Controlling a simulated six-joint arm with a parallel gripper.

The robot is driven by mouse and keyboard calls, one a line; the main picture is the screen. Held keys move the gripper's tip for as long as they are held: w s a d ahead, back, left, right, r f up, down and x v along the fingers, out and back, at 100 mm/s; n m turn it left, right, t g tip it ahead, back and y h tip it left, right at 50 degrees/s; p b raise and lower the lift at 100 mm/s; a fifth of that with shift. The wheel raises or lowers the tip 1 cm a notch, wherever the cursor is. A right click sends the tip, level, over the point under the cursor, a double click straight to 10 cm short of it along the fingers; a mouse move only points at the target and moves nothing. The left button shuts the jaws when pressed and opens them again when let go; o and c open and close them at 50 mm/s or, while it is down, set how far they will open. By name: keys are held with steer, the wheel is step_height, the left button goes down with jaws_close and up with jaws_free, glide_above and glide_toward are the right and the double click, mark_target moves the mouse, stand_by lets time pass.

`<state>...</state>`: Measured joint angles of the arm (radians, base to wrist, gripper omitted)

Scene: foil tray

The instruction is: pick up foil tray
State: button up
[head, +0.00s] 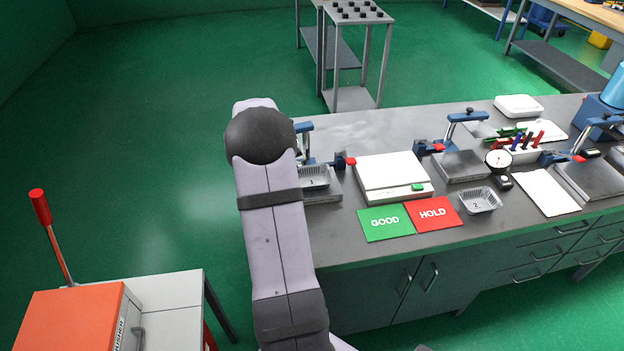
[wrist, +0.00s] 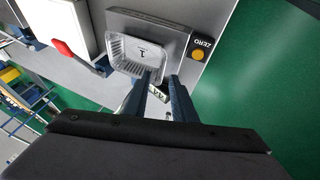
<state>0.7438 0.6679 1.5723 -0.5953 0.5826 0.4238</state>
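A foil tray marked 1 (wrist: 120,46) sits on a grey plate (wrist: 178,42) in the wrist view. In the head view this tray (head: 322,177) is partly hidden behind my arm. My gripper (wrist: 162,76) shows two dark blue fingers with a gap between them. Their tips are at the tray's near right corner; I cannot tell whether they touch the rim. No tray wall is clearly held between them. The head view does not show the fingers. A second foil tray marked 2 (head: 490,199) stands apart on the bench to the right.
A white scale (head: 392,172), a green GOOD card (head: 386,222) and a red HOLD card (head: 433,213) lie right of tray 1. A blue press with a red handle (wrist: 66,48) stands close by. A yellow ZERO button (wrist: 197,55) is beside the plate.

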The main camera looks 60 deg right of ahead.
mark_target(312, 179)
steer(key=shift+p+x, duration=1.3)
steer(key=shift+x, duration=1.3)
steer(key=shift+a, duration=0.15)
jaws_close()
